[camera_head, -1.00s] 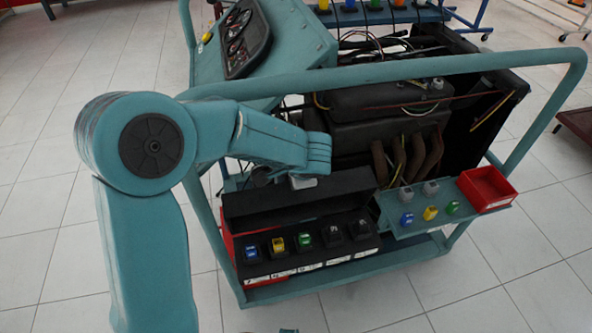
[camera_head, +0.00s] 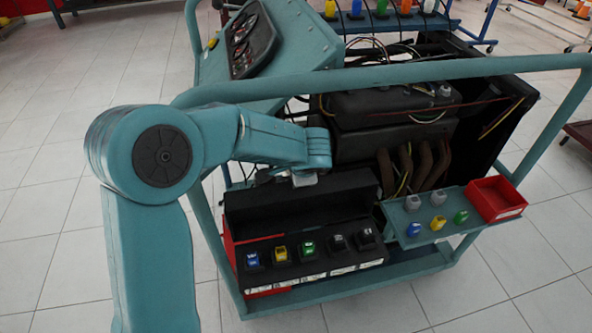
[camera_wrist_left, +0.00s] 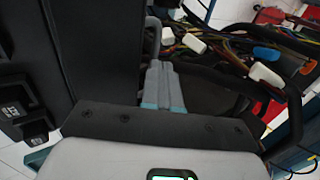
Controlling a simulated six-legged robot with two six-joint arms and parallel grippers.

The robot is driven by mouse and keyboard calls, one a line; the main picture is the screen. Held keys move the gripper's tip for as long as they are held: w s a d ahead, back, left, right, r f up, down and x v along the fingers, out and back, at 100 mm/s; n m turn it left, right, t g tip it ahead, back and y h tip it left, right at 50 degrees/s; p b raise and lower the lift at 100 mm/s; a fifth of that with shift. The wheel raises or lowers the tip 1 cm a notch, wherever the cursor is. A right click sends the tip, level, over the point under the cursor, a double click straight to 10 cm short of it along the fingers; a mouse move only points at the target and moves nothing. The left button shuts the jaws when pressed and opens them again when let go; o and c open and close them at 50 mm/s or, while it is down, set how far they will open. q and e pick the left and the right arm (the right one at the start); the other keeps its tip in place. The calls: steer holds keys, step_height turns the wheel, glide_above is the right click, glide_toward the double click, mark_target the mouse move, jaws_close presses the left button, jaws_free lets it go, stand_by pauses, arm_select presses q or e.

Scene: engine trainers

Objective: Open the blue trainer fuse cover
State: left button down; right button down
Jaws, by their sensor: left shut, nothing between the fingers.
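The blue-green trainer (camera_head: 330,76) carries a black fuse box (camera_head: 318,267) low on its near side. Its black cover (camera_head: 300,203) stands raised along the back of the box, leaving the row of blue, yellow, green and black fuses exposed. My left arm reaches over from the left, and my left gripper (camera_wrist_left: 163,88) is behind the raised cover. In the left wrist view its grey fingers are together with nothing between them. A dark panel (camera_wrist_left: 95,50), apparently the cover, is just left of the fingers; I cannot tell whether they touch. My right gripper is out of view.
A side shelf (camera_head: 412,234) holds loose coloured fuses and a red tray (camera_head: 496,199). The frame's top rail (camera_head: 450,68) runs across above the box. Wires with white connectors (camera_wrist_left: 266,74) lie right of my left fingers. The floor in front is clear.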

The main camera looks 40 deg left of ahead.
arm_select(q)
steer(key=p+v, duration=0.3)
steer(key=v, duration=1.2)
steer(key=shift+s+d, duration=0.1)
steer(key=shift+s, duration=0.05)
